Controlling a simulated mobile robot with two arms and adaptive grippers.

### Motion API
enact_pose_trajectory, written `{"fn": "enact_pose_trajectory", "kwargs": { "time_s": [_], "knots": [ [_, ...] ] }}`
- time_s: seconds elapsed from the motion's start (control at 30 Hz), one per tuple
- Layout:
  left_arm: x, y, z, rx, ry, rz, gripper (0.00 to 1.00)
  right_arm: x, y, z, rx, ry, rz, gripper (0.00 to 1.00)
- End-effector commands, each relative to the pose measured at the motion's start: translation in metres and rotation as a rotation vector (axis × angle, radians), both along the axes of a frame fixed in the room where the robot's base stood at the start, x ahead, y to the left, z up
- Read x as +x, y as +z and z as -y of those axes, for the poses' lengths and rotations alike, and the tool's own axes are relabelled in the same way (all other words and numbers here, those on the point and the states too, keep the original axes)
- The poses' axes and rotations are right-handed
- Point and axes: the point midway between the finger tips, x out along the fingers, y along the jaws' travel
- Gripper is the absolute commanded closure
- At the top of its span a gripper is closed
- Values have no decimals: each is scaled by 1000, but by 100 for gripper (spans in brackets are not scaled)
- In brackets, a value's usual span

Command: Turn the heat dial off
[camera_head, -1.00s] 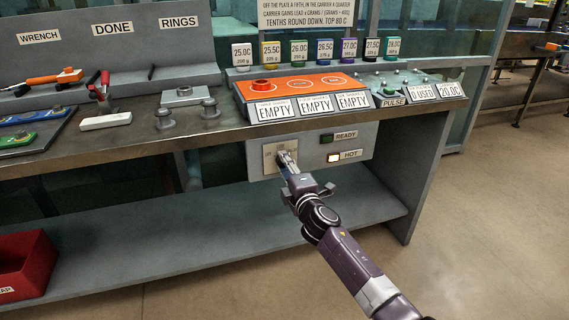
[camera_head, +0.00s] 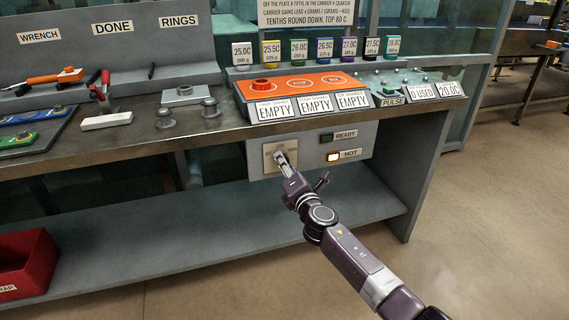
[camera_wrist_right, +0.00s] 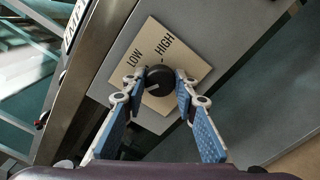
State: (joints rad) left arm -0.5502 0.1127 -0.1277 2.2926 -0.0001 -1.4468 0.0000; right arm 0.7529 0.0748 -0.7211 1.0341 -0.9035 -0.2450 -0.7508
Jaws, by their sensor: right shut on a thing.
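The heat dial (camera_wrist_right: 159,80) is a round black knob on a beige plate (camera_wrist_right: 187,48). The words LOW and HIGH show on the plate in the right wrist view; the rest is partly behind my fingers. A pale mark on the knob points toward the lower left in that view. My right gripper (camera_wrist_right: 161,77) has one fingertip on each side of the knob and is shut on it. In the head view the right gripper (camera_head: 281,159) reaches the beige plate (camera_head: 268,162) on the bench front, and the knob is hidden there. My left gripper is not in view.
Beside the dial, the READY lamp (camera_head: 326,138) is dark and the HOT lamp (camera_head: 333,157) glows. Above stands the orange plate (camera_head: 300,86) with EMPTY displays. The grey lower shelf (camera_head: 200,232) is below, with a red bin (camera_head: 30,262) at left.

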Motion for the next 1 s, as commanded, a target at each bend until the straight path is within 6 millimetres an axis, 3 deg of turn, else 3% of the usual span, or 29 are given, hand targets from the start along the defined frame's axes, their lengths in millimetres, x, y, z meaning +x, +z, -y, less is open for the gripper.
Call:
{"fn": "enact_pose_trajectory", "kwargs": {
  "time_s": [0.4,0.43,0.57,1.0],
  "knots": [
    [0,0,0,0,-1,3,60,-1,-3,0,-12,1,1,98],
    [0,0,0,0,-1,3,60,-1,-3,0,-12,1,1,72],
    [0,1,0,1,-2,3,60,-1,-2,0,-11,1,1,58],
    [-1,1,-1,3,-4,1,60,-4,-1,3,-9,-2,4,56]
  ]
}}
